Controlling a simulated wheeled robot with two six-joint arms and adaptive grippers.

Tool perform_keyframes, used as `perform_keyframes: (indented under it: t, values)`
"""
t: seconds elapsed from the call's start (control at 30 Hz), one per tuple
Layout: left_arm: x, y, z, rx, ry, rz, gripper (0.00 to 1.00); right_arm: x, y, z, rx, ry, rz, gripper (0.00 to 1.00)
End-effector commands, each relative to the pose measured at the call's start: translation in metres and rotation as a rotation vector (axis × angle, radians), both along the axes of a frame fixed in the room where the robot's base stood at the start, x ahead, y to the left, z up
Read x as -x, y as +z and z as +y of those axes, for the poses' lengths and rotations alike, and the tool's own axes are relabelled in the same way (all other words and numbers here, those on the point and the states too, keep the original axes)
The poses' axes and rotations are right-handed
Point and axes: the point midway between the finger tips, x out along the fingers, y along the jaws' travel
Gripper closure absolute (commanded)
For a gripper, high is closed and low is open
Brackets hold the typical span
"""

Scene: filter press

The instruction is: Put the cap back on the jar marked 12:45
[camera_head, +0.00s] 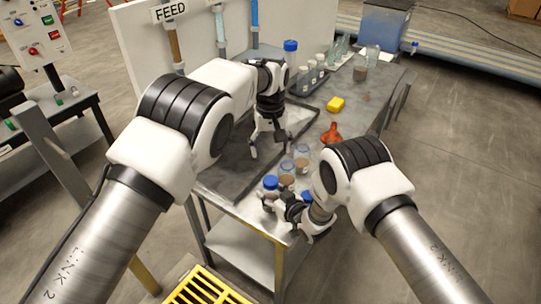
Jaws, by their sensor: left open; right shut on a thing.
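Several small jars with brown contents stand near the front corner of the table. One jar (270,193) has a blue top; an open-looking jar (287,172) and another jar (302,160) stand behind it. The 12:45 marking cannot be read on any of them. My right gripper (283,207) is low at the front corner, shut, apparently on the blue-topped jar; the contact is partly hidden. Another blue piece, perhaps a cap (307,197), shows beside it, partly hidden by my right arm. My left gripper (270,150) is open and empty, pointing down over the dark tray, behind the jars.
The dark tray (225,172) covers the table's left part. A blue-capped bottle (290,54) and a rack of vials (314,80) stand farther back. A FEED panel (170,12) rises behind.

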Motion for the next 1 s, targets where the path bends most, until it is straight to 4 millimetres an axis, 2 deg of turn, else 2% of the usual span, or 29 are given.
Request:
perform_keyframes:
  t: [0.17, 0.2, 0.27, 0.67, 0.83, 1.0]
  values:
    - [0.0, 0.0, 0.0, 0.0, 0.0, 0.0, 0.22, 0.001, -0.001, 0.0, 0.001, 0.0, 0.003, 1.0]
    - [0.0, 0.0, 0.0, 0.0, 0.0, 0.0, 0.22, 0.001, -0.001, 0.0, 0.001, 0.0, 0.003, 0.37]
    - [0.0, 0.0, 0.0, 0.0, 0.0, 0.0, 0.22, 0.001, -0.001, 0.0, 0.0, 0.0, 0.002, 0.15]
    - [0.0, 0.0, 0.0, 0.0, 0.0, -0.001, 0.22, 0.003, 0.001, -0.002, 0.001, 0.0, 0.001, 0.14]
    - [0.0, 0.0, 0.0, 0.0, 0.0, -0.001, 0.22, 0.022, 0.008, -0.015, 0.001, -0.001, 0.003, 0.14]
    - [0.0, 0.0, 0.0, 0.0, 0.0, -0.001, 0.22, 0.055, 0.019, -0.037, 0.002, 0.0, 0.005, 0.14]
